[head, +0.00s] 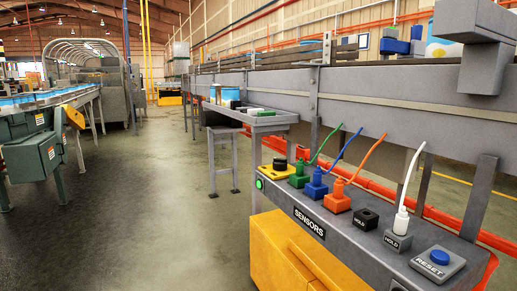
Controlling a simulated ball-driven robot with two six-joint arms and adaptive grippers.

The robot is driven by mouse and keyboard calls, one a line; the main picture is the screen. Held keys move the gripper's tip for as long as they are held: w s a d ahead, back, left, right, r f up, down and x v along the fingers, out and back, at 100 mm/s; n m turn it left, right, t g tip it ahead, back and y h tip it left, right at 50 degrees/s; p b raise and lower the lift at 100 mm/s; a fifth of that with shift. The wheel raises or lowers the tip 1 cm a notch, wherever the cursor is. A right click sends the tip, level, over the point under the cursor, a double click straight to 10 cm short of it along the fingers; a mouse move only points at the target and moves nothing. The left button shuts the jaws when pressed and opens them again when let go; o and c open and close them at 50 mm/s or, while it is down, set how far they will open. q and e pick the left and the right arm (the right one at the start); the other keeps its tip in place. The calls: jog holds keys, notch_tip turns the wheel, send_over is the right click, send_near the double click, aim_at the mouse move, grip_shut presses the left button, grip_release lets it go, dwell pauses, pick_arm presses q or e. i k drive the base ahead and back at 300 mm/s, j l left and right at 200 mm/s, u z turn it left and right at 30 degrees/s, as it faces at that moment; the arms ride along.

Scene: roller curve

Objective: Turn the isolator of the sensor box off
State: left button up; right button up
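The sensor box (330,243) is a grey-topped console labelled SENSORS, at the lower right of the head view. Its isolator looks to be the black knob (280,163) on a yellow plate (272,173) at the far left end of the top. The knob's handle position is too small to read. A green lamp (259,184) near the isolator looks lit. Green (299,178), blue (316,186) and orange (338,199) plugs with cables stand in a row beside it. Neither of my grippers is in view.
Yellow cabinet doors (290,256) are below. A grey conveyor (400,90) runs behind. The floor (165,200) on the left is clear.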

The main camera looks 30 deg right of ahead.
aim_at(279, 164)
jog(key=i+z, duration=0.3)
jog(key=i, duration=0.25)
jog(key=i+j+z, duration=0.25)
jog(key=i, duration=0.25)
jog(key=i+j+z, duration=0.3)
jog(key=i, duration=0.25)
